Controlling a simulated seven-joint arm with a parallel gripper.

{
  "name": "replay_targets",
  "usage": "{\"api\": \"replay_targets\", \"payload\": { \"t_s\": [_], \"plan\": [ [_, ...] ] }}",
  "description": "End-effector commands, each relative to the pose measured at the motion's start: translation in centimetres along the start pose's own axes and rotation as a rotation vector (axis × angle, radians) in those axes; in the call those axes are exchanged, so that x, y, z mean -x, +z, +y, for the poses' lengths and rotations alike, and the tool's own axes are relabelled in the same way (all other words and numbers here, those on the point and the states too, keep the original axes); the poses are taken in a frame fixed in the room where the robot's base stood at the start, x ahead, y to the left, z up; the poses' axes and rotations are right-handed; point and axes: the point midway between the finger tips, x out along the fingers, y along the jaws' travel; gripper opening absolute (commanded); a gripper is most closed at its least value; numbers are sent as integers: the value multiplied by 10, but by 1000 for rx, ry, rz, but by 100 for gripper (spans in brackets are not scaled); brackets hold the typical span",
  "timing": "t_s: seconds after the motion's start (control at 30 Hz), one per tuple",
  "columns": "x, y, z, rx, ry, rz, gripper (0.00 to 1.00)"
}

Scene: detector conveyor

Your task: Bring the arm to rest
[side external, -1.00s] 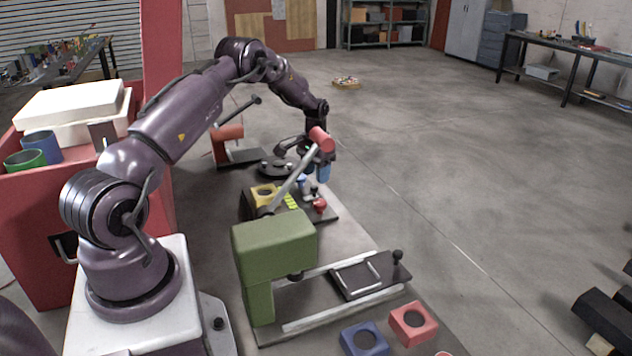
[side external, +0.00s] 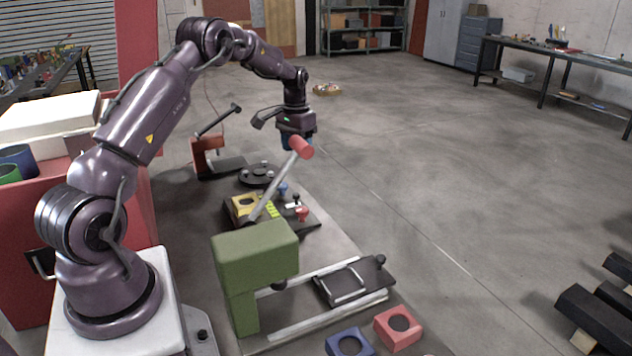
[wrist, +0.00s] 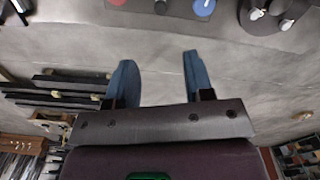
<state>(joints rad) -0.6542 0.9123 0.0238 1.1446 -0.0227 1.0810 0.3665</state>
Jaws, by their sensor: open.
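My gripper (wrist: 158,66) is open and empty, with two blue fingers spread apart in the wrist view. In the side external view my gripper (side external: 298,142) hangs above the bench, behind the red knob of a lever (side external: 299,147), which hides part of the fingers. I cannot tell the gap between them. My arm arches up from its white pedestal and reaches over the far part of the bench.
A green press (side external: 255,258) stands in front with a sliding plate (side external: 352,282) on rails. A yellow block (side external: 244,205), a black turntable (side external: 259,174) and an orange clamp (side external: 203,160) stand behind. Blue (side external: 349,343) and red (side external: 398,328) blocks lie at the front.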

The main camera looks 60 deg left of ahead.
Motion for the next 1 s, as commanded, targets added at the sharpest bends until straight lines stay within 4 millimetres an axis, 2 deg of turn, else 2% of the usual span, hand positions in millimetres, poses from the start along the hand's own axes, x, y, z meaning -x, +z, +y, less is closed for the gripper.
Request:
{"api": "replay_targets", "payload": {
  "t_s": [0.07, 0.17, 0.27, 0.4, 0.47, 0.6, 0.7, 0.87, 1.0],
  "plan": [
    [5, 0, 3, -3, -1, 5, 48],
    [26, 1, 19, -17, -7, 26, 48],
    [62, 8, 49, -42, -16, 64, 48],
    [118, 35, 101, -84, -23, 129, 48],
    [139, 51, 122, -102, -24, 159, 48],
    [178, 97, 166, -144, -20, 228, 48],
    [196, 136, 192, -175, -11, 275, 48],
    [210, 201, 222, -223, 12, 353, 48],
    [208, 254, 237, -264, 38, 415, 48]
  ]
}}
